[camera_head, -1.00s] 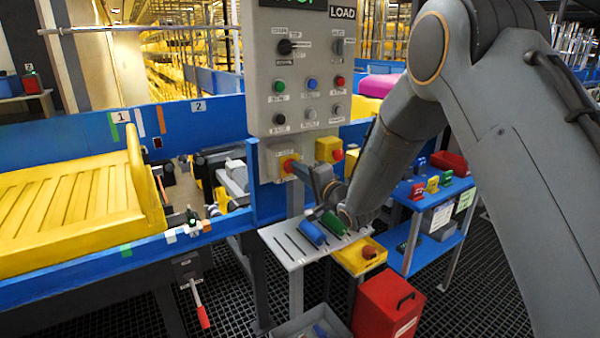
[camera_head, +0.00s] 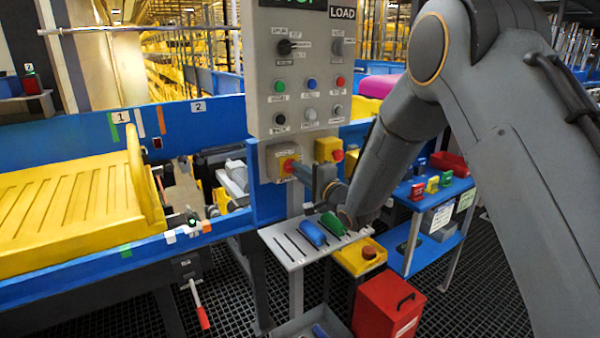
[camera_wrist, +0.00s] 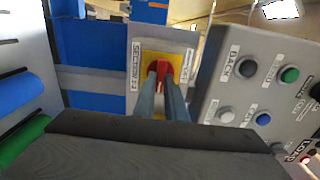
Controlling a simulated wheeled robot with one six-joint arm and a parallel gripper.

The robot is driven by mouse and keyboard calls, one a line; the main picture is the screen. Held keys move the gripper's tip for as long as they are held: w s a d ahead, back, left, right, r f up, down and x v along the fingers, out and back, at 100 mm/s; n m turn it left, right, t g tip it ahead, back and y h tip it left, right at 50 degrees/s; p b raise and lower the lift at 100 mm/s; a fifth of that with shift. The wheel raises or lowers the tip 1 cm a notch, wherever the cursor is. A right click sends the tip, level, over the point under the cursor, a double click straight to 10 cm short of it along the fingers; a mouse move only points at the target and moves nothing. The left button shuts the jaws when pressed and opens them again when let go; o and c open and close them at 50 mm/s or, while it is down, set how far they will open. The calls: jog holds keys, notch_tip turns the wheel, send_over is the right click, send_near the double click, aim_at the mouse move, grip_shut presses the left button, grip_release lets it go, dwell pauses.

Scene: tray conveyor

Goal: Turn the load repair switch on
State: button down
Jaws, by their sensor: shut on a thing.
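A red rotary knob (camera_wrist: 160,68) sits on a yellow plate (camera_wrist: 148,98) with a white label beside it, partly legible as "SECTION". My gripper (camera_wrist: 166,80) is shut on this red knob, its two fingers hiding part of it. In the head view the same red knob (camera_head: 288,164) shows on a grey box low on the control panel, with my gripper (camera_head: 297,168) reaching it from the right. The tall grey control panel (camera_head: 262,70) above carries a black selector (camera_head: 284,47), a grey selector (camera_head: 337,47) and several buttons. A "LOAD" sign (camera_head: 342,13) is at its top.
A yellow box with a red button (camera_head: 329,150) stands close right of the knob. Below is a grey rack with blue (camera_head: 312,233) and green (camera_head: 333,223) cylinders. A yellow tray (camera_head: 75,205) lies on the blue conveyor at left. A red box (camera_head: 388,303) is on the floor.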

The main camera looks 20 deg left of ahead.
jog(key=c, duration=1.8)
grip_release()
jog(key=b+v, duration=0.1)
jog(key=v, duration=0.7)
jog(key=s+d+f+n+g+h, duration=0.1)
jog(key=s+d+f+h, duration=0.2)
jog(key=d, duration=0.6)
jog(key=s+d+f+n+g+h, duration=0.1)
jog(key=d+f+h, duration=0.1)
jog(key=d+h, duration=0.45)
jog(key=s+d+f+n+g+h, duration=0.1)
jog(key=s+d+f+h, duration=0.15)
jog(key=d, duration=0.75)
jog(key=s+d+f+n+g+h, duration=0.1)
jog(key=s+d+g, duration=0.3)
jog(key=s, duration=0.8)
jog(key=s+d+f+n+g, duration=0.1)
jog(key=s+d+n+g, duration=0.3)
jog(key=s+d, duration=0.4)
jog(key=s, duration=0.4)
jog(key=shift+s+d+f+h, duration=0.25)
jog(key=shift+s+f+h, duration=0.1)
jog(key=shift+s+h, duration=0.05)
